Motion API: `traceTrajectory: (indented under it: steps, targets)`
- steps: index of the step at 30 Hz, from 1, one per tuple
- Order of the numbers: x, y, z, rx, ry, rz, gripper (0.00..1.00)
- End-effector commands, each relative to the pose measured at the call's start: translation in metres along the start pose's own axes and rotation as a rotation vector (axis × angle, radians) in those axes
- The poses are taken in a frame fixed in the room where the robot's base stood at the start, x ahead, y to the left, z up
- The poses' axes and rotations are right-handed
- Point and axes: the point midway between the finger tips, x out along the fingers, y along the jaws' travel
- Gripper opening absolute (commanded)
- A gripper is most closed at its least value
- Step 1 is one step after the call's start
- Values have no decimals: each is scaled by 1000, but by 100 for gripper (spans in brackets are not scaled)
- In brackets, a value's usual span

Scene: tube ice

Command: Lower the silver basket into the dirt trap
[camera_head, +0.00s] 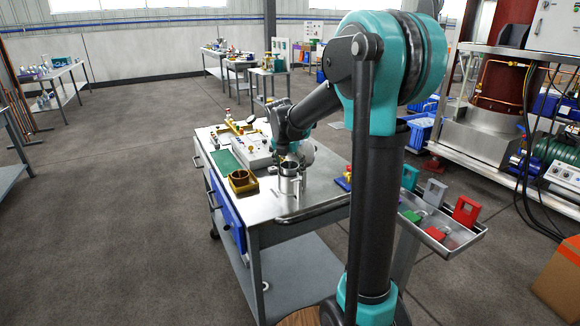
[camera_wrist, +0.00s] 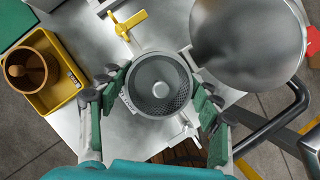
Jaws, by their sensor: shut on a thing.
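The silver basket (camera_wrist: 160,86), a round mesh cup with a bright rim, sits between the two green-padded fingers of my gripper (camera_wrist: 161,92) in the wrist view. The fingers are shut on it from left and right. In the head view my gripper (camera_head: 290,158) is over a silver cylinder (camera_head: 290,187) standing upright near the workbench's front edge, which looks like the dirt trap. The basket's dark round mouth (camera_head: 288,168) shows just above this cylinder. I cannot tell how far the basket is inside it. The trap's opening is hidden below the basket.
A yellow tray (camera_wrist: 70,96) with a brown cup (camera_wrist: 27,67) lies to the left. A yellow handle (camera_wrist: 128,22) is behind the basket and a large silver disc (camera_wrist: 248,42) is at upper right. A side tray (camera_head: 455,240) holds coloured locks. A dark rail (camera_head: 313,211) runs along the bench's near edge.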

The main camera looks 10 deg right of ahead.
Motion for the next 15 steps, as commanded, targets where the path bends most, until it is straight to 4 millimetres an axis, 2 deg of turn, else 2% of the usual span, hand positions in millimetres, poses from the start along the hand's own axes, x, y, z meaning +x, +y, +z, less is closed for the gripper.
traceTrajectory:
  steps: [1, 3, 4, 5, 15]
  targets:
    - [4, -1, -7, 1, 13, -1, 26]
    - [6, -1, -8, 1, 13, 0, 15]
    - [6, -1, -8, 1, 13, 0, 15]
    - [7, -1, -9, 1, 13, 0, 9]
    - [15, 0, -13, 0, 13, 0, 24]
